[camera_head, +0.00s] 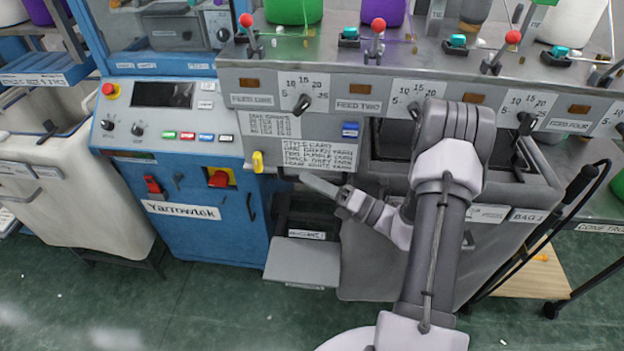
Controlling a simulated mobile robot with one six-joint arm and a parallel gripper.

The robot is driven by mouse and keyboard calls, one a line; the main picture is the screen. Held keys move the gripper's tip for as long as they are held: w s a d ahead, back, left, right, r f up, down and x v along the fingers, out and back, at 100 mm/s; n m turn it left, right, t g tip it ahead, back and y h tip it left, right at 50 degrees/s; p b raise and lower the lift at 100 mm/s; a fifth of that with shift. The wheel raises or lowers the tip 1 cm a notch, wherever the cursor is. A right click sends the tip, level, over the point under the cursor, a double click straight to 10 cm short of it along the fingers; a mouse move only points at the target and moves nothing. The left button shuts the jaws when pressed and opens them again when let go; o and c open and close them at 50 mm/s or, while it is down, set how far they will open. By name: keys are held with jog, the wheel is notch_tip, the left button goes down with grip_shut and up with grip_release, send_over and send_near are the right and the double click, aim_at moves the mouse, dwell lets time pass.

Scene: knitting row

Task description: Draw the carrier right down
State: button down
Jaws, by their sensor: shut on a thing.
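My gripper (320,186) is at the end of my arm, in front of the recess below the style card. It points up and to the left, and its jaws are shut. The part between the jaws is small and mostly hidden; it appears to belong to the carrier, but I cannot make out its outline. Below the gripper, a flat grey plate (302,262) sticks out at the foot of the recess, with a small white label (306,235) above it. My forearm covers part of the recess's right side.
The grey feed panel (380,85) with knobs and red-topped levers is above. A grey bin (375,262) is right of the recess. Green floor (195,310) is open in front.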

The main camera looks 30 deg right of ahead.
jog(key=c, duration=1.4)
grip_release()
jog(key=p+v, duration=0.3)
jog(key=v, duration=1.4)
jog(key=shift+f, duration=0.15)
jog(key=shift+s+d, duration=0.15)
